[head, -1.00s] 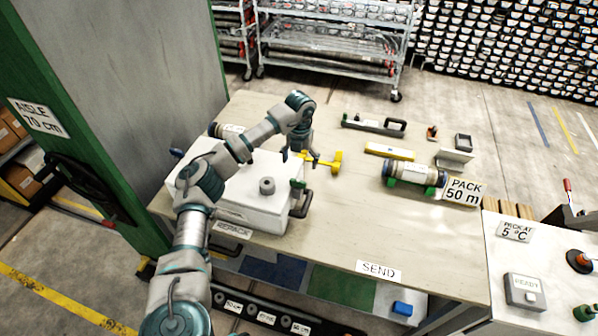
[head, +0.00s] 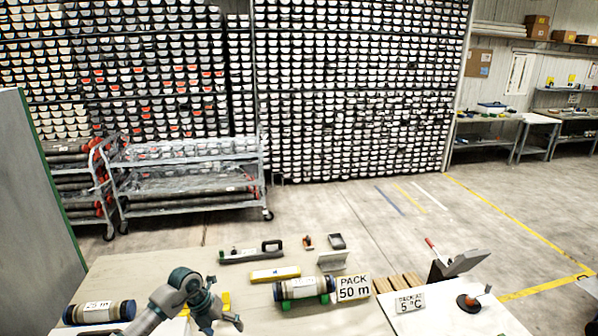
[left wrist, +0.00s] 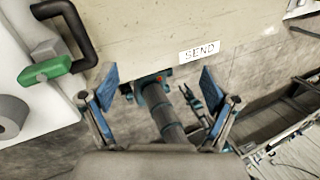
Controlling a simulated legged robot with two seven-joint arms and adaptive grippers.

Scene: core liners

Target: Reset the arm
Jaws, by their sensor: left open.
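My left gripper (head: 218,320) is at the bottom of the head view, over the near part of the worktable (head: 130,268). Its spread fingers also show in the left wrist view (left wrist: 158,84), with nothing between them. A yellow object (head: 225,300) shows partly behind the gripper in the head view. In the left wrist view the fingers are near the table edge by the SEND label (left wrist: 200,52). My right gripper cannot be made out.
A core liner (head: 302,284) rests on green supports beside the PACK 50 m sign (head: 353,287). Another liner (head: 98,313) lies at left. A yellow bar (head: 275,274) and a handled tool (head: 252,253) lie farther back. A wheeled rack (head: 190,172) stands beyond the table. A black handle (left wrist: 72,30) is left in the left wrist view.

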